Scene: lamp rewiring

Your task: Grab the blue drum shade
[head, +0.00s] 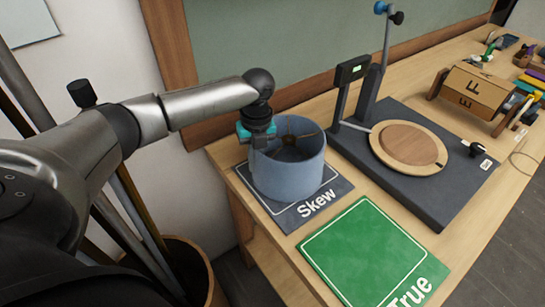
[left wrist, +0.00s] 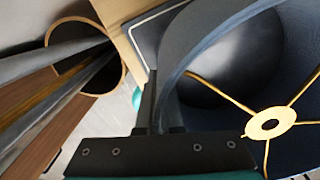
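The blue drum shade (head: 288,172) stands upright, open top up, on the dark mat marked "Skew" (head: 318,205). In the left wrist view the shade (left wrist: 215,75) fills the right side, with a brass spoked ring inside it. My left gripper (head: 259,140) is at the shade's upper left rim. In the left wrist view its two fingers (left wrist: 160,105) are close together, one on each side of the shade wall, and look shut on it. The fingertips are partly hidden by the wall. My right gripper is not in view.
A green mat marked "True" (head: 365,255) lies in front, bare. A dark stand with a round wooden turntable (head: 408,145) and an upright post is to the right. A round bin (head: 190,262) stands below left.

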